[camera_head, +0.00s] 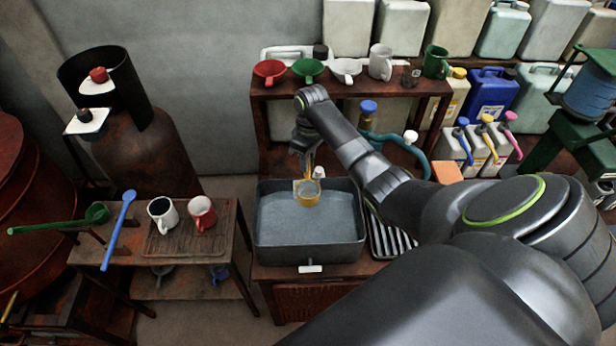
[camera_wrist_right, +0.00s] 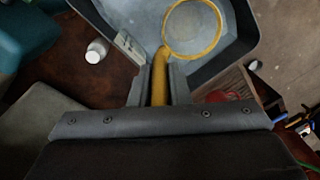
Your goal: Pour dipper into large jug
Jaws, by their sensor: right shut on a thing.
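My right gripper (camera_head: 306,150) is shut on the handle of a yellow dipper (camera_head: 308,198). In the right wrist view the fingers (camera_wrist_right: 160,82) clamp the yellow handle, and the round yellow rim (camera_wrist_right: 190,52) shows beyond them. The dipper's cup is over or in the grey liquid of the dark vat (camera_head: 262,240); I cannot tell whether it touches the surface. A whitish jug (camera_head: 380,62) and a green jug (camera_head: 436,62) stand on the shelf behind; I cannot tell which one is the large jug. My left gripper is not in view.
Red (camera_head: 269,70), green (camera_head: 307,68) and white (camera_head: 346,68) funnels stand on the shelf. A slatted rack lies right of the vat.

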